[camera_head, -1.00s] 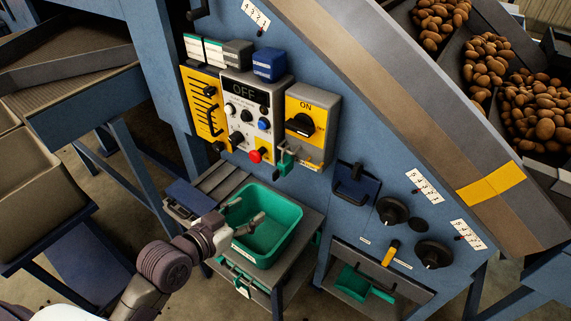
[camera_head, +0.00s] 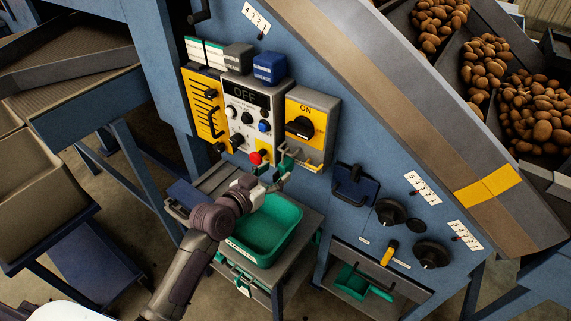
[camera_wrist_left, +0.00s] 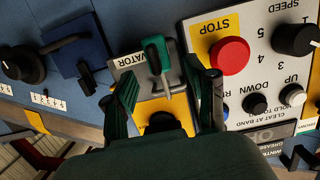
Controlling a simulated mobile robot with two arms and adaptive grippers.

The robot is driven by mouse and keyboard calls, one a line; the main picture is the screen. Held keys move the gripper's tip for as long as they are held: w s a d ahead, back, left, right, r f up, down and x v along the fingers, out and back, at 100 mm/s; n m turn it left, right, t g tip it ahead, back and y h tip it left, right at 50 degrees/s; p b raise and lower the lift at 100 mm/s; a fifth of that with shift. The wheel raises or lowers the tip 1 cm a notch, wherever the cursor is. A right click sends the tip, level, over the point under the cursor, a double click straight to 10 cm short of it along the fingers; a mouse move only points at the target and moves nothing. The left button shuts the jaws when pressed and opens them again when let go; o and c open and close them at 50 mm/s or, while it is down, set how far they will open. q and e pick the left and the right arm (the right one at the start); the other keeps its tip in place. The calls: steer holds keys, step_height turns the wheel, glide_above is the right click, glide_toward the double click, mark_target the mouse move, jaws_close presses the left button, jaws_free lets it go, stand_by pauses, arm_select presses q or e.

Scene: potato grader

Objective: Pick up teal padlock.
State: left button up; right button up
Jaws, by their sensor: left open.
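The teal padlock (camera_head: 286,162) hangs by the lower edge of the yellow and grey ON switch box (camera_head: 312,127). In the left wrist view the padlock (camera_wrist_left: 156,52) shows a teal body and a metal shackle, in the gap ahead of my fingers. My left gripper (camera_head: 270,176) is open, just below and left of the padlock and above the green tub. Its two fingers (camera_wrist_left: 166,80) stand apart on either side of the padlock's line, with nothing clearly held. My right gripper is not in view.
The red stop button (camera_head: 256,158) is close to my left fingers; it also shows in the left wrist view (camera_wrist_left: 229,55). The control panel (camera_head: 245,110) has several knobs. A green tub (camera_head: 298,232) stands on the bench below. A dark blue clipboard-like holder (camera_head: 353,187) is at right.

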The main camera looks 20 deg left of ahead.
mark_target(286, 161)
arm_select(q)
steer(key=shift+x, duration=1.1)
steer(key=shift+f, duration=0.1)
steer(key=shift+c, duration=0.2)
jaws_close()
steer(key=shift+r, duration=0.25)
